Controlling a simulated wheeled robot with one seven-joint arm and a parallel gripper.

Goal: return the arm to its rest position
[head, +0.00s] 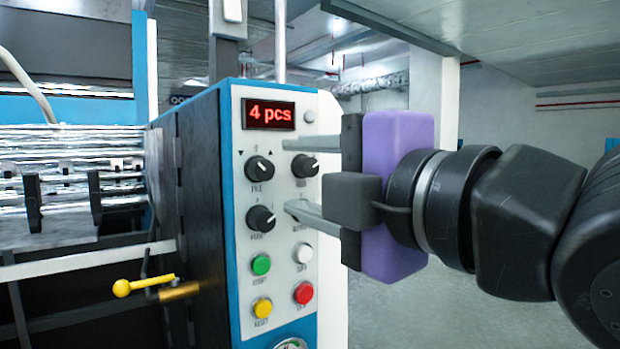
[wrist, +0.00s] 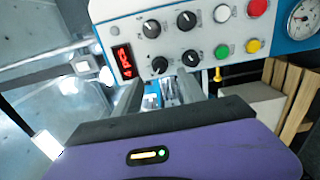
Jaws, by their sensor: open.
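My gripper (head: 292,176) has a purple body and two grey fingers, spread apart with nothing between them. It points left at the control panel (head: 285,322) of the machine. In the head view the upper finger lies just above the upper right knob (head: 303,166), and the lower finger partly covers the lower right knob. I cannot tell whether the fingertips touch the panel. In the wrist view my gripper (wrist: 168,92) has its purple body along the bottom, and the panel's knobs show beyond it. My black arm comes in from the right.
The red display (head: 269,114) reads "4 pcs". Green (head: 261,264), white (head: 303,253), yellow (head: 262,307) and red (head: 303,292) buttons sit below the knobs. Rollers (head: 80,180) and a yellow-knobbed lever (head: 122,288) are left. Wooden slats (wrist: 295,100) show in the wrist view. Open floor lies right.

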